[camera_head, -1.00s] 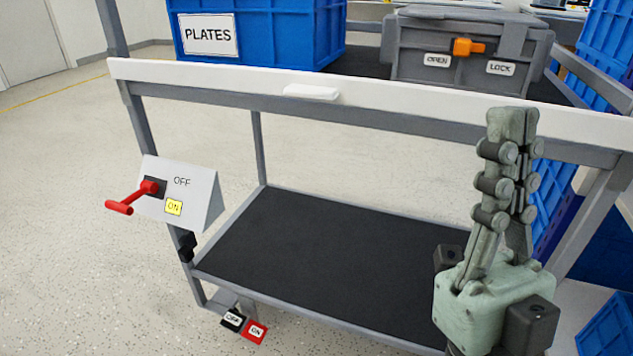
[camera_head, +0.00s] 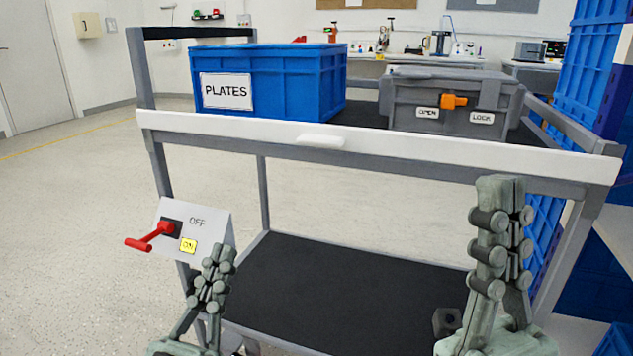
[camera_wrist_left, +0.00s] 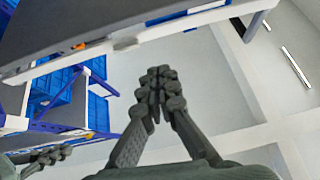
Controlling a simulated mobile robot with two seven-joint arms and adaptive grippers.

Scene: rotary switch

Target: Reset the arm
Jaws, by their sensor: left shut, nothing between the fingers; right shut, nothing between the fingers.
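My left gripper (camera_head: 222,258) is low in the head view, in front of the cart's left post, its fingers pointing up and closed together with nothing between them. It also shows shut in the left wrist view (camera_wrist_left: 160,75). My right gripper (camera_head: 504,185) stands upright at the lower right, fingers together and empty. The rotary switch box (camera_head: 219,218) is a white wedge on the cart's left post, with OFF and yellow ON labels. Its red handle (camera_head: 150,238) points to the lower left. My left gripper covers the box's lower right part in the picture; no contact can be told.
The cart's white front rail (camera_head: 400,150) spans the view. A blue PLATES bin (camera_head: 300,85) and a grey case (camera_head: 400,110) with an orange latch stand on its top. Blue crates (camera_head: 590,260) stand at the right.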

